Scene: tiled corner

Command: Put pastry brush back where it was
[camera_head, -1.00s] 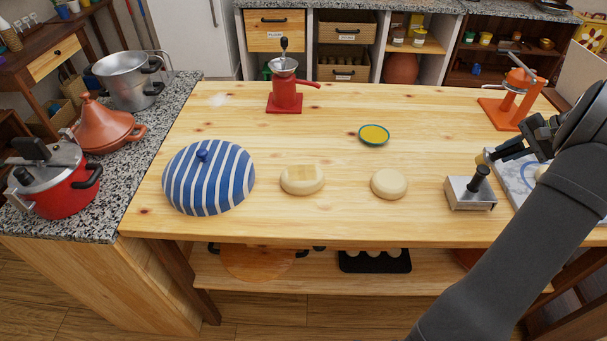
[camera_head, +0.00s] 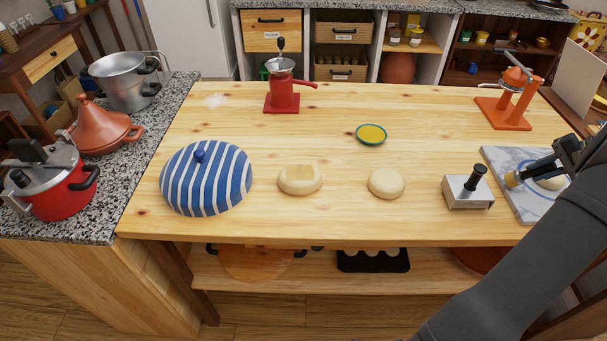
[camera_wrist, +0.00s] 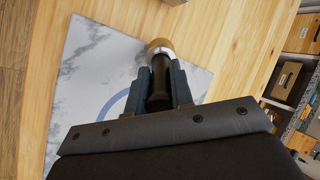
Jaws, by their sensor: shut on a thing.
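My gripper (camera_head: 541,172) is shut on the pastry brush (camera_head: 512,179) above the marble board (camera_head: 513,159) at the right of the table. The brush shows in the wrist view (camera_wrist: 160,82) with a dark handle between the fingers, a silver collar and a yellowish tip pointing away from my gripper. In the head view the tip points left, over the board. Whether the brush touches the board is unclear. My gripper and arm hide part of the board, its blue ring and a pale round piece (camera_head: 551,183) there.
A metal block with a black knob (camera_head: 468,188) stands just left of the board. An orange press (camera_head: 506,108) stands behind. Two pale dough rounds (camera_head: 386,184), a yellow-filled dish (camera_head: 371,134), a striped dome (camera_head: 206,180) and a red grinder (camera_head: 282,94) stand further left. Bare wood lies between.

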